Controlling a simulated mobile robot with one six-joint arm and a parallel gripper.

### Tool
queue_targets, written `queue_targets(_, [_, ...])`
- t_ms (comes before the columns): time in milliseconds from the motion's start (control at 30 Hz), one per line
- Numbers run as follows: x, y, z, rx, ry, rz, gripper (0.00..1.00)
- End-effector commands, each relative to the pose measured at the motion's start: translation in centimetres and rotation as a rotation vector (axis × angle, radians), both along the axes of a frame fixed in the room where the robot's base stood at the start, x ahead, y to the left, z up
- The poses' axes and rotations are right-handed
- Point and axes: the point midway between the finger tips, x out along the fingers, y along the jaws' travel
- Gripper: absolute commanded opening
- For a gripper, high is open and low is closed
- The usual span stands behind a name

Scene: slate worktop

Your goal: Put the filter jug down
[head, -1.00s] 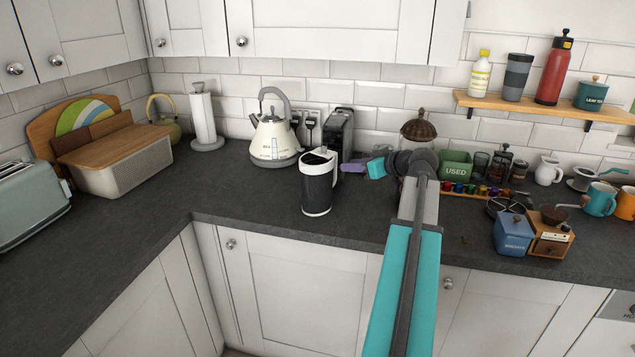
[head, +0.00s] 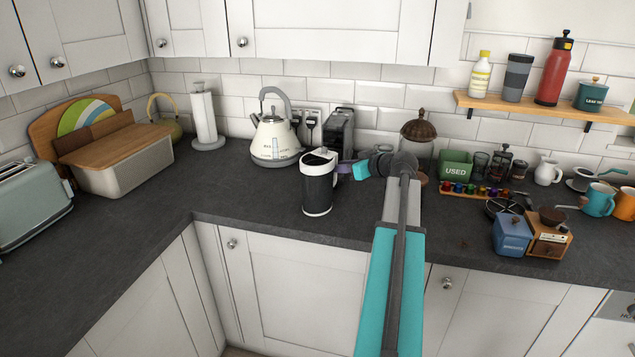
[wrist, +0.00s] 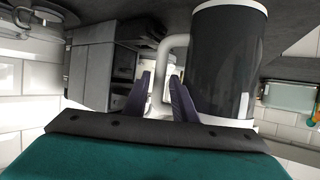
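The filter jug (head: 317,190), dark with a white handle and white lid, is upright at the worktop's front part, left of my arm. Its base looks to be on the worktop; a small gap cannot be ruled out. My gripper (head: 345,168) is at its right side, by the handle. In the wrist view, which is upside down, the jug (wrist: 228,65) is on the right.
Behind the jug stand a cream kettle (head: 274,138) and a dark appliance (head: 339,131). A green box (head: 455,167) and a row of coloured pods (head: 476,190) are right of my arm. The worktop left of the jug (head: 235,190) is clear.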

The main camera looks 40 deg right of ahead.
Motion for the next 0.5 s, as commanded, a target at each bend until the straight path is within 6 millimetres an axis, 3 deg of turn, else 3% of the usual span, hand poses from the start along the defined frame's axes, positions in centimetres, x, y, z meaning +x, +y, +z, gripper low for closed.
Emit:
queue_targets(200, [2.3, -0.1, -0.8, 0.000, 0.000, 0.001, 0.25])
queue_targets(500, [2.7, -0.1, -1.2, 0.000, 0.000, -0.001, 0.25])
